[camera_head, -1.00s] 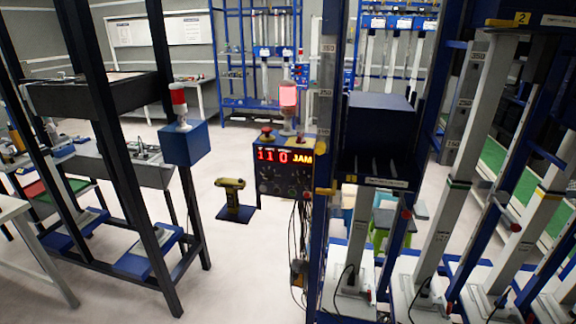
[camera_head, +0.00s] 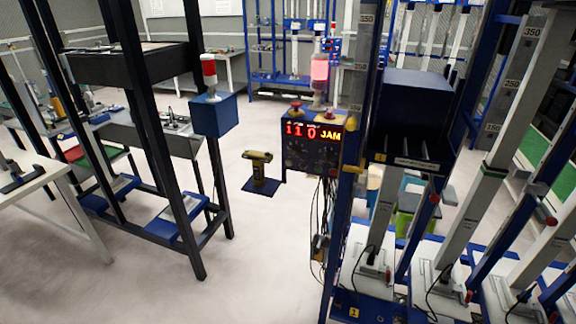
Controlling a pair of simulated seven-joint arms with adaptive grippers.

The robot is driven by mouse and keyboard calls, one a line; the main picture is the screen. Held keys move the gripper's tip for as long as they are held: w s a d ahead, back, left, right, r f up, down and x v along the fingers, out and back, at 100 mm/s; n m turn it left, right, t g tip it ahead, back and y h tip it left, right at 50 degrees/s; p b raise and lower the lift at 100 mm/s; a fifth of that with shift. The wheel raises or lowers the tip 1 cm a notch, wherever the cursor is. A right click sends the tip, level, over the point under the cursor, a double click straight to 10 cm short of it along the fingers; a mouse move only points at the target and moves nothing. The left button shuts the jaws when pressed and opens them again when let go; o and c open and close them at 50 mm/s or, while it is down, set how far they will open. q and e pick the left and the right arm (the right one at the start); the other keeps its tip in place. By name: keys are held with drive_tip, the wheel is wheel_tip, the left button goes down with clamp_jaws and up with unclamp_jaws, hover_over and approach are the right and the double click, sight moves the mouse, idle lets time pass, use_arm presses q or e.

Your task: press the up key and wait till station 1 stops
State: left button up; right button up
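A blue control box (camera_head: 314,152) stands in the middle of the view. Its red display (camera_head: 300,129) reads "110" and its yellow-orange text reads "JAM". Dark knobs or keys (camera_head: 312,161) sit below the display, too small to tell which is the up key. A red mushroom button (camera_head: 296,107) and a lit pink-red lamp (camera_head: 319,72) are on top of the box. Several lift columns stand at the right; a front one (camera_head: 388,205) is beside the box, and I cannot tell which is station 1. Neither of my grippers is in view.
A black-framed rack (camera_head: 160,130) with a blue box (camera_head: 214,115) and red-white lamp (camera_head: 209,73) stands at the left. A yellow tool (camera_head: 259,172) stands on a blue base. Cables (camera_head: 322,225) hang below the control box. The pale floor (camera_head: 265,255) in front is clear.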

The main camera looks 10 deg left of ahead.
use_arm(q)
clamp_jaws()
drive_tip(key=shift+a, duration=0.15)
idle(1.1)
